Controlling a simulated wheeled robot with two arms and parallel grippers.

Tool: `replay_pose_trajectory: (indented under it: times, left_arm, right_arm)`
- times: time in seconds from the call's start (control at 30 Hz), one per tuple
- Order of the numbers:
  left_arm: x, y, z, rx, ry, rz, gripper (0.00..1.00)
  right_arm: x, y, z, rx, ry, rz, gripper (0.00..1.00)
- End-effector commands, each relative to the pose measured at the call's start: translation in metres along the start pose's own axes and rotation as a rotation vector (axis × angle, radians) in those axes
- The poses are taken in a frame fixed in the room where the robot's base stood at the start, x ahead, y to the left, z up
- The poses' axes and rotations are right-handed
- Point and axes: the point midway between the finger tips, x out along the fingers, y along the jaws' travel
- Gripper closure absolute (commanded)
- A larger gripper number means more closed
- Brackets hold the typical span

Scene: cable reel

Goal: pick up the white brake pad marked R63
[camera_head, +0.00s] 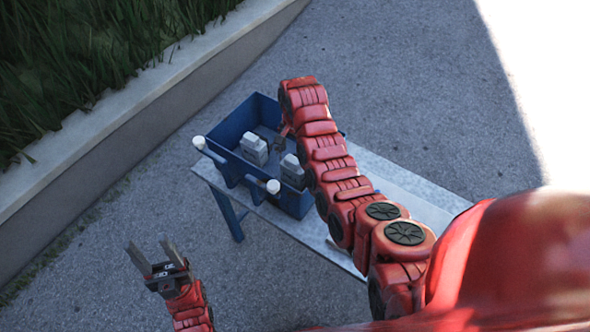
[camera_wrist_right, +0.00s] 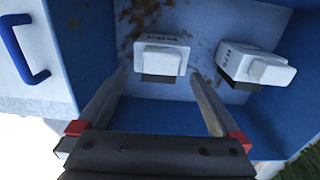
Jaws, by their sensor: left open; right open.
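Two white brake pads lie in a blue bin (camera_head: 237,126) on the table. In the head view one pad (camera_head: 254,148) is left of my right gripper (camera_head: 281,142) and the other pad (camera_head: 292,171) is below it, partly hidden by my right arm. In the right wrist view one pad (camera_wrist_right: 162,56) appears between the open fingers of my right gripper (camera_wrist_right: 160,76), beyond their tips. The other pad (camera_wrist_right: 255,65) is to the right, turned at an angle. Both carry dark markings that I cannot read surely. My left gripper (camera_head: 160,258) is open and empty, away from the bin.
The grey table (camera_head: 290,231) extends right of the bin, partly under my right arm. The bin's blue walls surround the right gripper. A concrete kerb (camera_head: 100,152) and grass lie at left.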

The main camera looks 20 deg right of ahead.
Motion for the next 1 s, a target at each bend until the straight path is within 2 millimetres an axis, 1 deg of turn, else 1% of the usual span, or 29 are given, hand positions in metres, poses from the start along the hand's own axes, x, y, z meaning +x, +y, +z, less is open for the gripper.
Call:
replay_pose_trajectory:
  times: [0.03, 0.1, 0.3, 0.43, 0.63, 0.67, 0.7, 0.77, 0.8, 0.87, 1.0]
  left_arm:
    - [0.01, -0.001, -0.002, 0.0, 0.0, 0.0, 0.46]
    - [0.017, -0.001, -0.003, 0.0, 0.0, 0.0, 0.46]
    - [0.02, -0.001, -0.003, 0.0, 0.0, 0.0, 0.46]
    - [0.021, -0.001, -0.003, 0.0, 0.0, 0.0, 0.46]
    - [0.02, -0.001, -0.003, 0.0, 0.0, 0.0, 0.46]
    - [0.02, -0.001, -0.003, 0.0, 0.0, 0.0, 0.46]
    - [0.02, -0.001, -0.003, 0.0, 0.0, 0.0, 0.46]
    - [0.02, -0.001, -0.003, 0.0, 0.0, 0.0, 0.46]
    - [0.02, -0.001, -0.003, 0.0, 0.0, 0.0, 0.46]
    - [0.02, -0.001, -0.003, 0.0, 0.0, 0.0, 0.46]
    - [0.02, -0.001, -0.003, 0.0, 0.0, 0.0, 0.46]
  right_arm:
    - [0.0, 0.001, 0.001, 0.0, -0.004, 0.005, 0.0]
    - [0.009, 0.001, 0.001, 0.0, -0.004, 0.005, 0.0]
    - [0.029, 0.0, 0.0, 0.0, -0.002, 0.002, 0.0]
    - [0.033, -0.001, -0.001, 0.001, 0.001, -0.002, 0.0]
    - [0.034, -0.001, -0.001, 0.001, 0.001, -0.002, 0.0]
    - [0.034, -0.001, -0.001, 0.001, 0.001, -0.002, 0.04]
    - [0.034, -0.001, -0.001, 0.001, 0.001, -0.002, 0.11]
    - [0.034, -0.001, -0.001, 0.001, 0.001, -0.002, 0.22]
    - [0.034, -0.001, -0.001, 0.001, 0.001, -0.002, 0.29]
    - [0.034, -0.001, -0.001, 0.001, 0.001, -0.002, 0.4]
    - [0.034, -0.001, -0.001, 0.001, 0.001, -0.002, 0.65]
